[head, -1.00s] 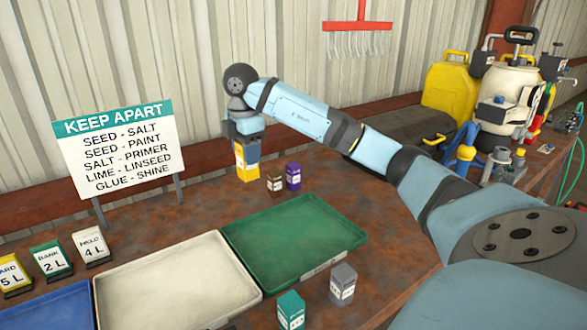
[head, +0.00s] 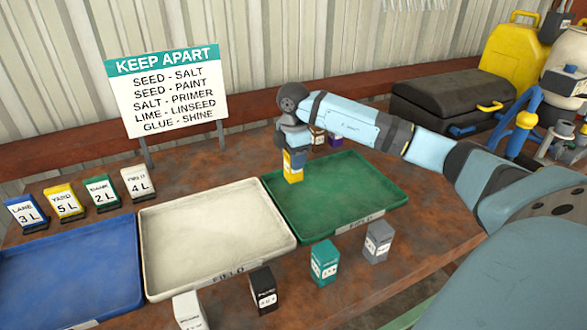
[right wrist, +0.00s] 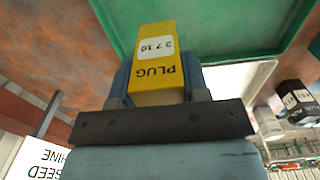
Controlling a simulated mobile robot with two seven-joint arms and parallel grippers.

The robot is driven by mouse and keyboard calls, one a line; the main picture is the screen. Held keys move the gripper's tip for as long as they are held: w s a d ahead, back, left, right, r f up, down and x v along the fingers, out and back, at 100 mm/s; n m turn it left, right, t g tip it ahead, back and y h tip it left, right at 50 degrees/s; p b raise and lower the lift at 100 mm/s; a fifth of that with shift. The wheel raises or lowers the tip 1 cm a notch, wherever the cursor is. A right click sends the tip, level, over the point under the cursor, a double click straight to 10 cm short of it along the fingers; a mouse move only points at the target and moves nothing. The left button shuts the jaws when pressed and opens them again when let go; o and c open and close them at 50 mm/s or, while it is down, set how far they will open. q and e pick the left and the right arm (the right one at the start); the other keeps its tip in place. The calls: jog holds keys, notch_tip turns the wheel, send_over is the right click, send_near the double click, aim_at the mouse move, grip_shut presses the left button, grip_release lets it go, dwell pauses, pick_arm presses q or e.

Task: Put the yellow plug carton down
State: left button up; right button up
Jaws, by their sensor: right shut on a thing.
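The yellow plug carton (head: 292,168) hangs under my right gripper (head: 293,155), which is shut on it. In the head view the carton is upright at the back left part of the green tray (head: 345,178); I cannot tell whether it touches anything below. In the right wrist view the carton (right wrist: 157,68) shows its "PLUG" label between the jaws, with the green tray (right wrist: 205,35) beyond it. My left gripper is not in view.
A cream tray (head: 215,230) marked "FIELD" and a blue tray (head: 70,270) lie to the left. Teal (head: 324,262), grey (head: 377,241), black (head: 263,290) and white (head: 188,310) cartons stand in front. Brown (head: 317,136) and purple (head: 335,139) cartons stand behind the arm. A "KEEP APART" sign (head: 168,92) stands at the back.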

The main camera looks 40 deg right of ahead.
jog(key=shift+f, duration=1.8)
jog(key=shift+f, duration=0.1)
jog(key=o, duration=1)
notch_tip(320, 180, up, 12)
jog(key=shift+r+p, duration=0.15)
jog(key=shift+p, duration=0.2)
